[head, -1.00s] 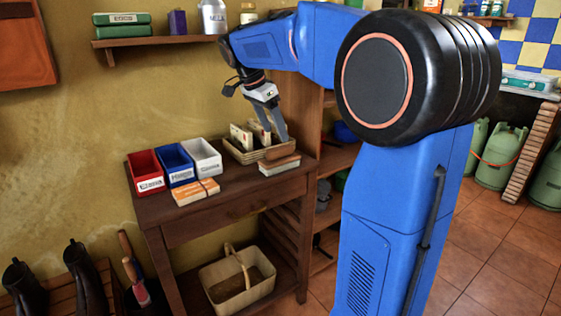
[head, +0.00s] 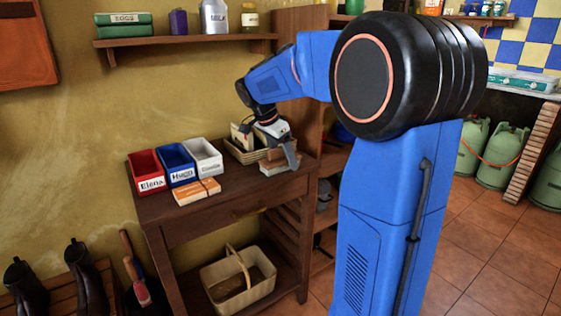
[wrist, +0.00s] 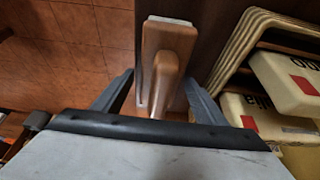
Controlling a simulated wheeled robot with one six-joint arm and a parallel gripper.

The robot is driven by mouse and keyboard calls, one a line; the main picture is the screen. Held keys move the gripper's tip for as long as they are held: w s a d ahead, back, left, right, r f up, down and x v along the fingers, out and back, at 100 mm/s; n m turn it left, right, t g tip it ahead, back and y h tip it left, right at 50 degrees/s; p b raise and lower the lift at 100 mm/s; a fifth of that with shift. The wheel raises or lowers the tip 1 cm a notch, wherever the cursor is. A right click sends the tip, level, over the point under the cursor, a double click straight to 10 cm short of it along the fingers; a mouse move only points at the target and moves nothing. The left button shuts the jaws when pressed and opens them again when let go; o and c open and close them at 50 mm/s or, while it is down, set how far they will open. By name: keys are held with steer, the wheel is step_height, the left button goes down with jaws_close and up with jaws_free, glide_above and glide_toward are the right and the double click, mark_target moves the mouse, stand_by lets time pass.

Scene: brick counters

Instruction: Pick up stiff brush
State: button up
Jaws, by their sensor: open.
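The stiff brush (head: 277,168) has a wooden back with a raised wooden grip and pale bristles. It sits bristles down near the right end of the dark wooden table (head: 235,205). In the wrist view the brush (wrist: 168,45) lies straight ahead, between the two fingers. My gripper (head: 287,157) is open just over the brush and partly hides it in the head view. In the wrist view my gripper (wrist: 156,88) has one finger on each side of the wooden grip. I cannot tell whether either finger touches it.
A wicker tray (wrist: 222,62) with labelled packets stands close beside the brush. Red (head: 147,172), blue (head: 176,163) and white (head: 204,158) bins and an orange-white bundle (head: 196,191) stand farther left. A wooden shelf unit rises behind the table's right end.

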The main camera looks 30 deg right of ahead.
steer(key=shift+f, duration=0.1)
steer(key=c, duration=1.2)
steer(key=shift+d, duration=0.1)
